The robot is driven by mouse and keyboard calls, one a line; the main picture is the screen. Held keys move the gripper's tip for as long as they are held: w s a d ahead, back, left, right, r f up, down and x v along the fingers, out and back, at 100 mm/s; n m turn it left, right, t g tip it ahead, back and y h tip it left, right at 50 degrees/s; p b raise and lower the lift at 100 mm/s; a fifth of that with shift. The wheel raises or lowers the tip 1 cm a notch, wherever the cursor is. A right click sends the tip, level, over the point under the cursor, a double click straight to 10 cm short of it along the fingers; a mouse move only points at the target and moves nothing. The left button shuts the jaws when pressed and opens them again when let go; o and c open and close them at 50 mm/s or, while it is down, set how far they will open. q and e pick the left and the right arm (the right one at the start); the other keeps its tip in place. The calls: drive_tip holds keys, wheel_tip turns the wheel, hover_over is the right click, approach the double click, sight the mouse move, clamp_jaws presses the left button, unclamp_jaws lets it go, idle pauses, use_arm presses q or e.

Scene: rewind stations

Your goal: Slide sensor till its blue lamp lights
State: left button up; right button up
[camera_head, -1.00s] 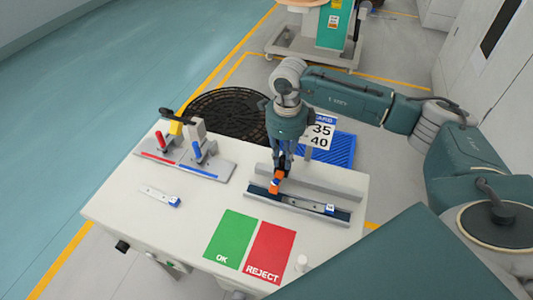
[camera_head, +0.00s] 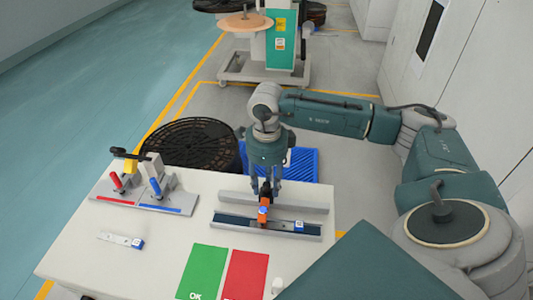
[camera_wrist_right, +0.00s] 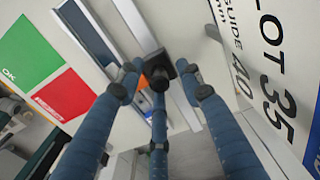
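The orange sensor (camera_head: 263,214) sits near the middle of a dark rail (camera_head: 237,222) on the white table, with a blue spot on its front. My right gripper (camera_head: 265,194) comes down from above with its fingers at the sensor's top. A small pale piece with a blue-and-white tag (camera_head: 299,226) lies on the rail to the right of the sensor. My left gripper is not in view.
Green (camera_head: 203,270) and red (camera_head: 246,274) mats lie in front of the rail. A fixture with red and blue levers (camera_head: 145,200) stands at the left, a small tagged strip (camera_head: 120,240) before it. A black round grate (camera_head: 190,146) and blue pallet (camera_head: 301,165) are behind the table.

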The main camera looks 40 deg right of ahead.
wheel_tip(320, 180, up, 12)
idle(0.5)
idle(0.5)
